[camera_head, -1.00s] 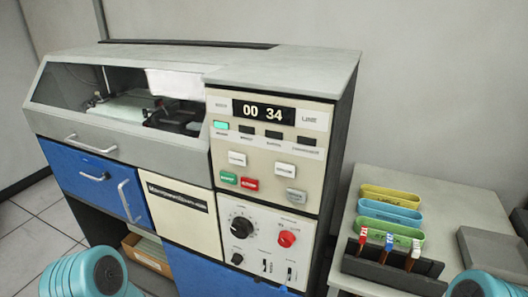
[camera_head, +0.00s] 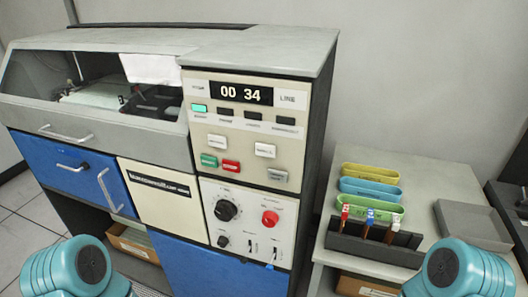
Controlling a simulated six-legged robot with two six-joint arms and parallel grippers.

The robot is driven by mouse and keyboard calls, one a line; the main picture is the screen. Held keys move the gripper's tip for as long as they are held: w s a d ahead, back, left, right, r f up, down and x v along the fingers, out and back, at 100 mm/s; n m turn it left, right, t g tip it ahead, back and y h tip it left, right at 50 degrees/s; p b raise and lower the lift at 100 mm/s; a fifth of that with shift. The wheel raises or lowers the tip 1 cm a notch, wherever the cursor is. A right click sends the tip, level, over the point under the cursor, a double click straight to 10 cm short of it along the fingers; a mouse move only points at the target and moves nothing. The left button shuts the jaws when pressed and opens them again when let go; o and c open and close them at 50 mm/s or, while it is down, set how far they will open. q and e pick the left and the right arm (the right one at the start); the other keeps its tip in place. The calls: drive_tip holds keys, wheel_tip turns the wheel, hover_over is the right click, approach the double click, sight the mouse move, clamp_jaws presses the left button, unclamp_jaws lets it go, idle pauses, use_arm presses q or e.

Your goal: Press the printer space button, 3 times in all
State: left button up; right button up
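The printer (camera_head: 150,205) is a large grey, blue and cream cabinet with a control panel (camera_head: 205,120) on its right part. The panel has a display (camera_head: 240,93) reading "00 34" and a lit green lamp (camera_head: 199,108). Below are two white buttons, one on the left (camera_head: 217,142) and one on the right (camera_head: 265,150), a green button (camera_head: 209,160), a red button (camera_head: 231,166) and a grey button (camera_head: 278,175). Their labels are too small to read, so I cannot tell which is space. Teal parts of my arms show at both lower corners; neither gripper is in view.
Below the buttons are a black knob (camera_head: 226,210) and a red knob (camera_head: 270,218). A side table (camera_head: 440,180) on the right holds yellow, blue and green trays, a dark rack (camera_head: 375,245) with several coloured-top stamps, and a grey tray (camera_head: 474,224). Nothing stands in front of the panel.

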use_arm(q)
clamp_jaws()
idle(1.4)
